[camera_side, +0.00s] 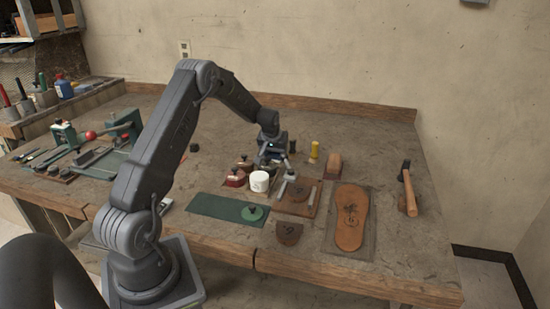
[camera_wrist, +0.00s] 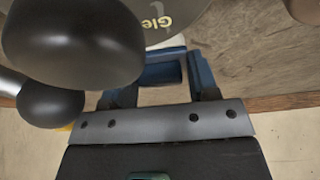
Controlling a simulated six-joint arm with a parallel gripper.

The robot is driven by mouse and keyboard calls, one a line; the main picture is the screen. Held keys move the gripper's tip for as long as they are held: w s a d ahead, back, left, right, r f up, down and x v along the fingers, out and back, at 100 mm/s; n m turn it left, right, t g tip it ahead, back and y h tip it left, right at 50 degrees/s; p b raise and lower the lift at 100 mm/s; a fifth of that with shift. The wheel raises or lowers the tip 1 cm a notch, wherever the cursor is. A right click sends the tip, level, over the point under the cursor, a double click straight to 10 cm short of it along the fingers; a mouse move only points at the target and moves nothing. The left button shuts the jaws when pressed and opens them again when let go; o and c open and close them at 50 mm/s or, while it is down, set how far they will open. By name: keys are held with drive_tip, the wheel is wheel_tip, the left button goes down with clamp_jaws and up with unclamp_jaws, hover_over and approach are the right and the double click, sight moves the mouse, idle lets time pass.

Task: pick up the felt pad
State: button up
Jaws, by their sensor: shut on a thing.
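My gripper (camera_side: 268,158) is low over the bench among small tins in the side view. In the wrist view its two blue fingers (camera_wrist: 165,78) are shut on a small dark blue piece (camera_wrist: 160,73). I cannot tell whether this piece is the felt pad or part of it; its underside is hidden.
A black knob (camera_wrist: 75,40) and a lettered disc (camera_wrist: 185,20) crowd the wrist view. A leather sole (camera_side: 351,220) and a hammer (camera_side: 407,190) lie right. The rear bench is mostly clear.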

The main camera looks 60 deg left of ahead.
drive_tip(key=shift+r, duration=0.5)
drive_tip(key=r, duration=0.3)
drive_tip(key=shift+s+a+r, duration=0.2)
drive_tip(key=shift+s+r, duration=0.2)
drive_tip(key=s+a+r, duration=0.4)
drive_tip(key=s+r, duration=0.2)
drive_tip(key=s, duration=0.3)
drive_tip(key=shift+s+a+r, duration=0.15)
drive_tip(key=shift+s+a, duration=0.05)
drive_tip(key=shift+s, duration=0.2)
